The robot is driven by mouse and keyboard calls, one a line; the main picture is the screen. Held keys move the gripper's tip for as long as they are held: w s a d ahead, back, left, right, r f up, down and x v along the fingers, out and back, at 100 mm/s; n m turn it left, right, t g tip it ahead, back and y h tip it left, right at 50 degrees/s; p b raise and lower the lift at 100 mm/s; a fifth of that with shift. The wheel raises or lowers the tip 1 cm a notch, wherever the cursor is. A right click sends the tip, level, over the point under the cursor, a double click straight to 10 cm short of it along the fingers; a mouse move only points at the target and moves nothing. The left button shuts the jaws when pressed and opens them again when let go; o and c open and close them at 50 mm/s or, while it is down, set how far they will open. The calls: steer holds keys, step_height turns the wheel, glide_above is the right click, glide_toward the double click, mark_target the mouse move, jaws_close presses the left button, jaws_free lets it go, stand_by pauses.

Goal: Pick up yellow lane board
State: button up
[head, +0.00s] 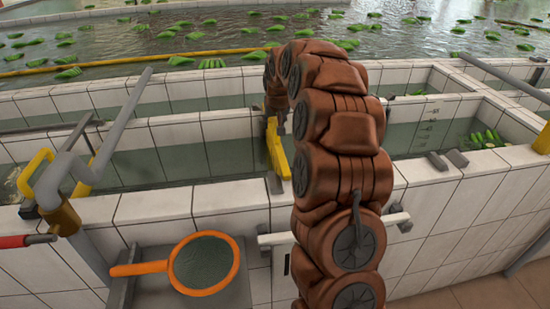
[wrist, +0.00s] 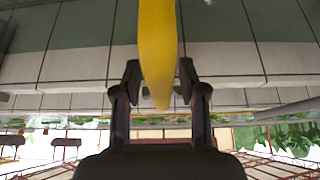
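The yellow lane board (head: 277,148) stands upright at the inner edge of the near tiled wall, just left of my brown segmented arm. In the wrist view the yellow board (wrist: 159,50) comes down from the top edge and narrows between my two dark fingers. In the head view my arm hides most of my gripper. A dark bracket (head: 274,183) sits on the wall top at the board's lower end.
An orange-rimmed net (head: 203,263) lies on a grey shelf in front of the wall. Grey pipes with a yellow valve handle (head: 35,172) stand at left. Water channels lie behind the wall; green bunches float in the far pool.

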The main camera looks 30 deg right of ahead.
jaws_close()
steer(key=shift+r, duration=0.2)
stand_by(0.3)
